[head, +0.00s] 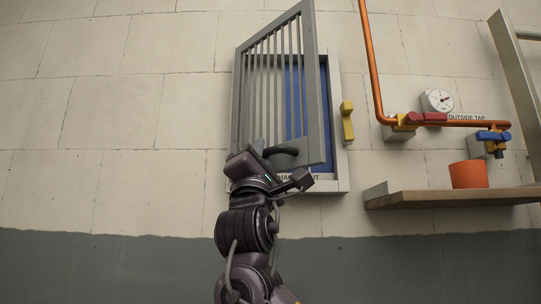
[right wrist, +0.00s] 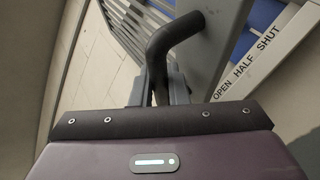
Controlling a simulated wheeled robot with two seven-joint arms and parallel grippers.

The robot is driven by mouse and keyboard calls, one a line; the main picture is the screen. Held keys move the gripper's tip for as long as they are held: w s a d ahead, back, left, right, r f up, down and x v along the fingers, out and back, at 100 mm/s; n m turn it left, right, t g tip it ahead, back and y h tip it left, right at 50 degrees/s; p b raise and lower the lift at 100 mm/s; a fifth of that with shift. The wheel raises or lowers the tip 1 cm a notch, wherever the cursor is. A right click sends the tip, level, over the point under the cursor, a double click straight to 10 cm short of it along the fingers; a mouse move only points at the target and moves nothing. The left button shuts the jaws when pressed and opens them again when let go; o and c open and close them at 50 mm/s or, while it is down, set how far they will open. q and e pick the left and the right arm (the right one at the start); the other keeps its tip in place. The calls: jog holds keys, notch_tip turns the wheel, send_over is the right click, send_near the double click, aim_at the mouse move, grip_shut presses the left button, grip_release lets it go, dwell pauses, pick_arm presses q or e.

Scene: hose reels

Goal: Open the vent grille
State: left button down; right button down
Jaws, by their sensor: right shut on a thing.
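The vent grille (head: 272,85) is a grey barred door on the wall, hinged on its left side. It stands partly open, its right edge swung out from the frame (head: 338,110), and blue shows in the gap behind it. My right gripper (head: 279,160) is at the lower part of the grille and is shut on its dark bent handle (head: 292,150). The handle (right wrist: 172,38) also shows in the right wrist view, running down between the fingers (right wrist: 158,92). A label strip (right wrist: 262,60) there reads OPEN HALF SHUT. My left gripper is not in view.
A yellow catch (head: 347,122) sits right of the frame. Further right are an orange pipe (head: 372,60), a gauge (head: 437,101), valves with red and blue handles, and a wooden shelf (head: 450,198) with an orange pot (head: 469,174). The wall to the left is bare.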

jog(key=c, duration=1.7)
grip_release()
jog(key=shift+w, duration=0.1)
jog(key=shift+f, duration=0.1)
